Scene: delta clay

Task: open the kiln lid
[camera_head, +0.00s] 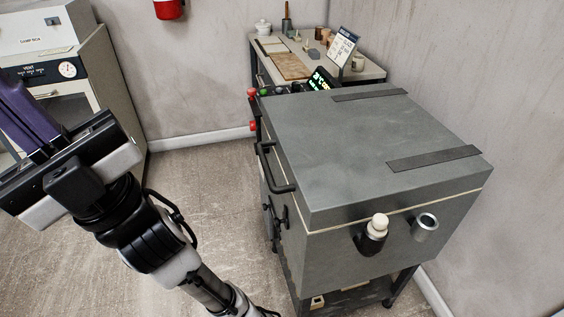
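The kiln (330,255) is a grey box on a wheeled stand in the right half of the view. Its thick grey lid (345,135) lies flat and shut, with a thin pale seam below it. A black bar handle (272,168) sticks out from the lid's left side. A black latch-like fitting (279,214) sits below the handle. My gripper (22,112) is at the far left, well apart from the handle, with purple finger parts pointing up and left. Its opening is not clear from this angle, and its tips are partly hidden or cut off.
A workbench (370,74) with pots, tools and a sign stands behind the kiln. A cabinet (95,75) with a gauge stands at the back left. Red knobs (252,125) and a lit display (321,78) are on the kiln's far side. Open floor (205,185) lies between my arm and the kiln.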

